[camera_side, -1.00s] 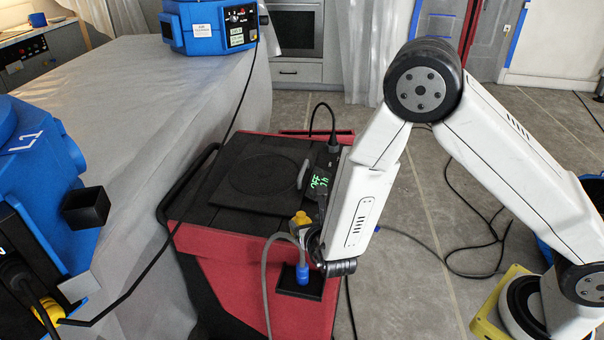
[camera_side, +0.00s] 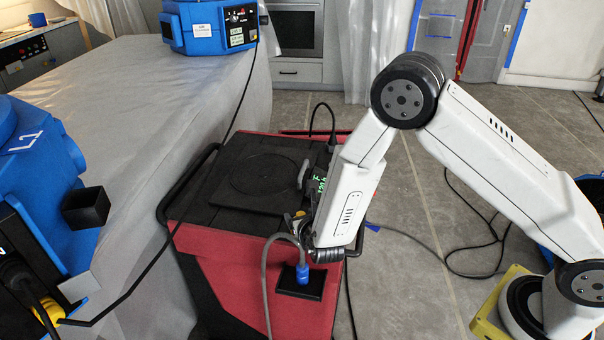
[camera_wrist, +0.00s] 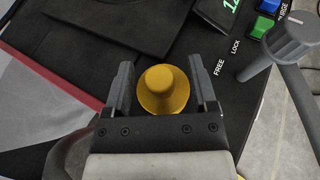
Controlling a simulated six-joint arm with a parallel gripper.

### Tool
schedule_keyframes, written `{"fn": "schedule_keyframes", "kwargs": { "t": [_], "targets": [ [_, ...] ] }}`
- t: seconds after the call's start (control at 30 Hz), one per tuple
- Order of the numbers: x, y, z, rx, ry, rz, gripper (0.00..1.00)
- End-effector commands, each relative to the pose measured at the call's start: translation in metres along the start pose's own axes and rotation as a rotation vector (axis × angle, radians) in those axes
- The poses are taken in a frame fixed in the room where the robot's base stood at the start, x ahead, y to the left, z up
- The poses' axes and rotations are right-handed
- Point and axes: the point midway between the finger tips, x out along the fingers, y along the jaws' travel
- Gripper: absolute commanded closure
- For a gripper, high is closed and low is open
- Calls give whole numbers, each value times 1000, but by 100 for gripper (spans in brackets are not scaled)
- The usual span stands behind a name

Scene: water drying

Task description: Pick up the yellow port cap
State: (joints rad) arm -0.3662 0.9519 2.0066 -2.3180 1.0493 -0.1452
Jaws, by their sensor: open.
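The yellow port cap (camera_wrist: 164,86) shows in the wrist view as a round knob with a wider flange, on the black top of the red machine. My gripper (camera_wrist: 164,80) is open, with one finger on each side of the cap. I see a gap between the cap and each finger, and I cannot tell how far down the fingers reach. In the side view my gripper (camera_side: 298,228) is over the machine's front part, and the cap is mostly hidden behind it and the grey hose.
The red machine (camera_side: 235,250) has a grey hose with a blue connector (camera_side: 302,273) close to my gripper. A grey lever (camera_wrist: 283,58), green and blue buttons and a lit display are nearby. A blue unit (camera_side: 40,190) stands at the left.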

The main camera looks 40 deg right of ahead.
Motion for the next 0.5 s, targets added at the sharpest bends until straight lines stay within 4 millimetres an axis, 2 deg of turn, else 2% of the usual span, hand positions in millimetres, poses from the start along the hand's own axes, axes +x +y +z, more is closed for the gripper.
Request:
{"fn": "schedule_keyframes", "kwargs": {
  "t": [0.2, 0.27, 0.43, 0.5],
  "targets": [
    [0, 0, 0, 0, 0, 0, 26],
    [0, 0, 0, 0, 0, 0, 42],
    [0, 0, 0, 0, 1, 0, 96],
    [0, 0, 0, 0, 1, 0, 100]
  ]
}}
